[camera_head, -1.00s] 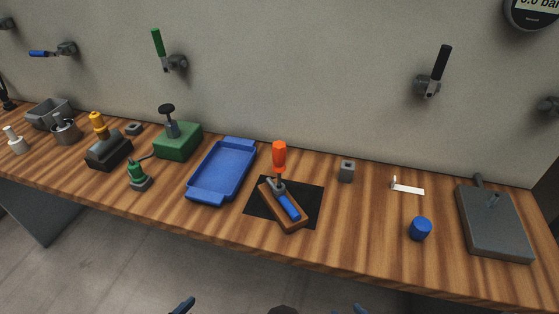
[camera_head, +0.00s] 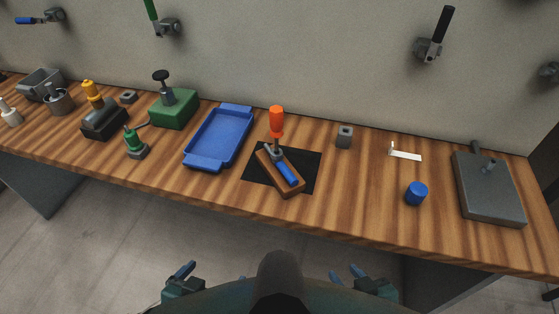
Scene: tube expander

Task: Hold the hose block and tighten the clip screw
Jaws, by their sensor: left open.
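The hose block (camera_head: 291,188) is a brown block lying at a slant on a black mat (camera_head: 310,163). A blue hose piece (camera_head: 287,174) lies along its top, with a grey metal clip (camera_head: 273,152) at its far end. My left gripper (camera_head: 211,276) is open and empty, in front of the bench at the bottom of the view. My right gripper (camera_head: 345,275) is also low there, fingertips apart and empty. Both are well clear of the block.
A blue tray (camera_head: 218,140) lies left of the mat. A grey block (camera_head: 344,137), a white strip (camera_head: 407,154), a blue cylinder (camera_head: 416,193) and a grey plate (camera_head: 490,195) are to the right. A green box (camera_head: 174,110) and other tools stand left.

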